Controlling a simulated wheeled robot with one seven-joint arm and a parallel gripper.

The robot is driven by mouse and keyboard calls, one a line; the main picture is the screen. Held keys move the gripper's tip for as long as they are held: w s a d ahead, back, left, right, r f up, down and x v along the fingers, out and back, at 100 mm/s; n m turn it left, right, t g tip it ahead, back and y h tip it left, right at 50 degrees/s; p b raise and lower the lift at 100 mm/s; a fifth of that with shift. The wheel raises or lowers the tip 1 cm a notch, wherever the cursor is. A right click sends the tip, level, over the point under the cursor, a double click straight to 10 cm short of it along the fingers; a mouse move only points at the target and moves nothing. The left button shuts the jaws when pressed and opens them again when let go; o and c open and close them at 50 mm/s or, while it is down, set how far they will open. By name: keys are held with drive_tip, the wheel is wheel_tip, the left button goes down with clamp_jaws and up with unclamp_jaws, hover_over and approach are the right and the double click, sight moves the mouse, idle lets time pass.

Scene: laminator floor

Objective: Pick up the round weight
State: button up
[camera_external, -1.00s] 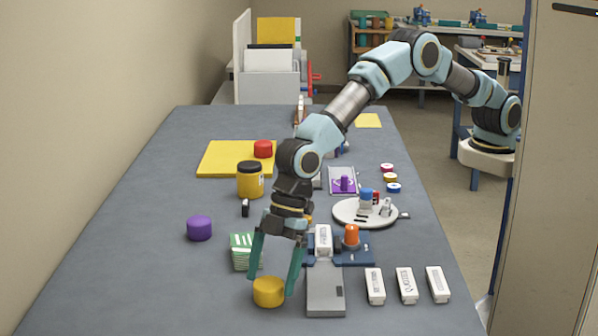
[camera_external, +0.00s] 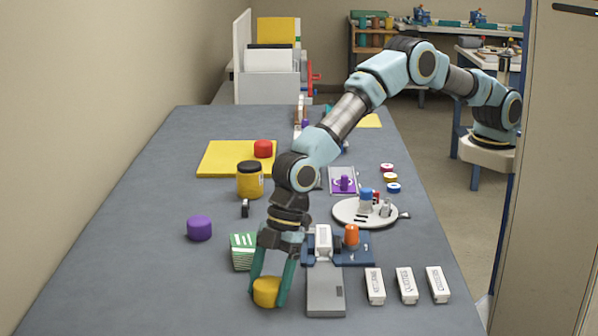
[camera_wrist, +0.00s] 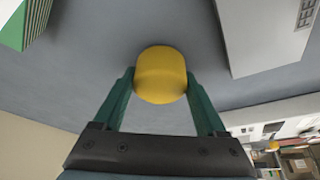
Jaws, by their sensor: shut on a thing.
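The round weight (camera_external: 266,292) is a short yellow cylinder at the near part of the grey table. It also shows between the fingers in the wrist view (camera_wrist: 161,74). My gripper (camera_external: 269,290) is shut on it, with one green finger on each side. In the wrist view the two fingertips (camera_wrist: 160,82) touch its sides. Its lower edge is close to the table top; I cannot tell whether it is lifted clear. A purple round piece (camera_external: 199,228) and a red round piece (camera_external: 263,149) stand farther back.
A green-and-white stack (camera_external: 243,252) stands just behind my gripper. A grey block (camera_external: 325,292) lies close to the right, with several white labelled boxes (camera_external: 407,286) beyond. A yellow jar (camera_external: 250,180) stands farther back. The table's left front is clear.

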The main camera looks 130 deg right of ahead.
clamp_jaws()
drive_tip(key=shift+r, duration=0.1)
